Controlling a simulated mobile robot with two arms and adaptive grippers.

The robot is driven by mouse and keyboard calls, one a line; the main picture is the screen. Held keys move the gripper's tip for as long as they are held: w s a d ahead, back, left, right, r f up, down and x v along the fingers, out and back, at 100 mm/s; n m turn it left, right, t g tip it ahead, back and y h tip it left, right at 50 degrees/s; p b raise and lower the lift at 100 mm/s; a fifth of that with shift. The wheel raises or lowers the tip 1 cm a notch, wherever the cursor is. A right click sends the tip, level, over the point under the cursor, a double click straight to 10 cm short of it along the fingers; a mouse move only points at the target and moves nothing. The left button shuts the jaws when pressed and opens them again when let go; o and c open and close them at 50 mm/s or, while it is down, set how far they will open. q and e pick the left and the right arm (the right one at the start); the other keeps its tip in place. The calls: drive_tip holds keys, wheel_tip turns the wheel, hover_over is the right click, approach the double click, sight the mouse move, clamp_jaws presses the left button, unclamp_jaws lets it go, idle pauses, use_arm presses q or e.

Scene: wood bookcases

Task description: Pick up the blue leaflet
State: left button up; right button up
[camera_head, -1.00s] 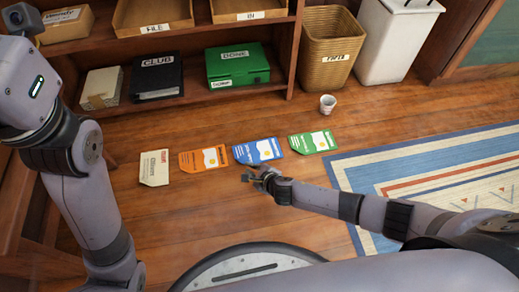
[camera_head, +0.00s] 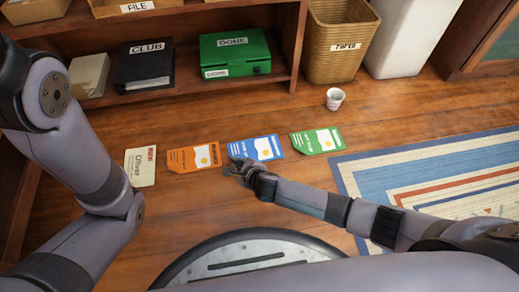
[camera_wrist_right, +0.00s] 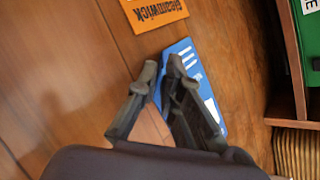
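The blue leaflet (camera_head: 256,149) lies flat on the wood floor, between the orange leaflet (camera_head: 194,157) and the green leaflet (camera_head: 317,141). My right gripper (camera_head: 238,165) is at its near left corner in the head view. In the right wrist view the fingers (camera_wrist_right: 162,68) have a narrow gap between the tips and overlap the blue leaflet (camera_wrist_right: 187,62). Nothing is seen held between them; I cannot tell if they touch the leaflet. My left arm shows at the left, but its gripper is out of view.
A cream leaflet (camera_head: 140,166) lies left of the orange one. A white cup (camera_head: 335,98) stands behind the green leaflet. A shelf with a black CLUB binder (camera_head: 149,68) and a green box (camera_head: 235,55), and a wicker basket (camera_head: 340,45), stand behind. A striped rug (camera_head: 430,185) lies right.

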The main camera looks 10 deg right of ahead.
drive_tip(key=shift+w+a+f, duration=0.15)
drive_tip(key=shift+w+f, duration=0.1)
drive_tip(key=shift+r, duration=0.1)
drive_tip(key=shift+c, duration=0.3)
clamp_jaws()
